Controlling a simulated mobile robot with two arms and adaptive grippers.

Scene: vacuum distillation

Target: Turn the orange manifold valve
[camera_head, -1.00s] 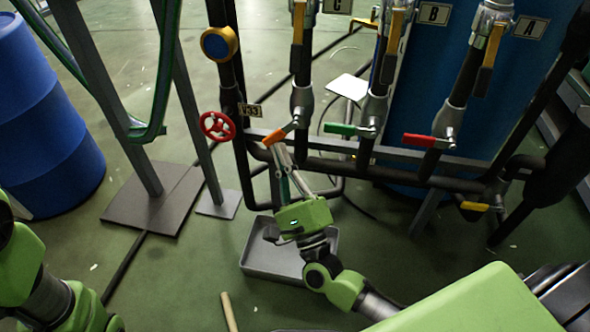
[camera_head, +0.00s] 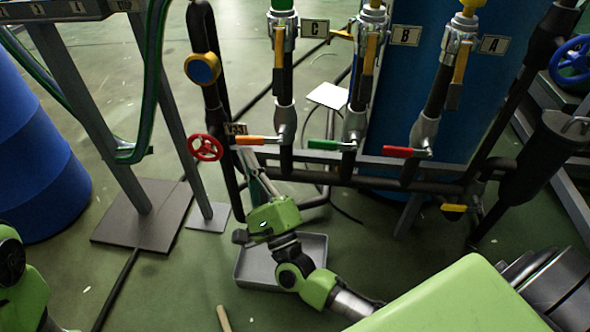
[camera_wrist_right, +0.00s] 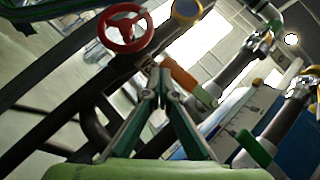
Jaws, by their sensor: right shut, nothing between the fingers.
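The orange manifold valve handle (camera_head: 257,140) is a short lever on the pipe manifold. It lies about level and points left from its valve body, in line with the green and red handles. My right gripper (camera_head: 246,152) is shut and empty, with its fingertips just at the handle's left end. In the right wrist view the closed fingertips (camera_wrist_right: 160,78) are close beside the orange handle (camera_wrist_right: 180,75); whether they touch cannot be told. Only part of my left arm shows at the lower left, and its gripper is out of view.
A red handwheel (camera_head: 205,147) is just left of the orange handle. The green handle (camera_head: 325,145) and red handle (camera_head: 400,152) are to its right. Dark pipes surround the fingers. A grey tray (camera_head: 312,250) lies on the floor below, and a blue drum (camera_head: 40,165) stands left.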

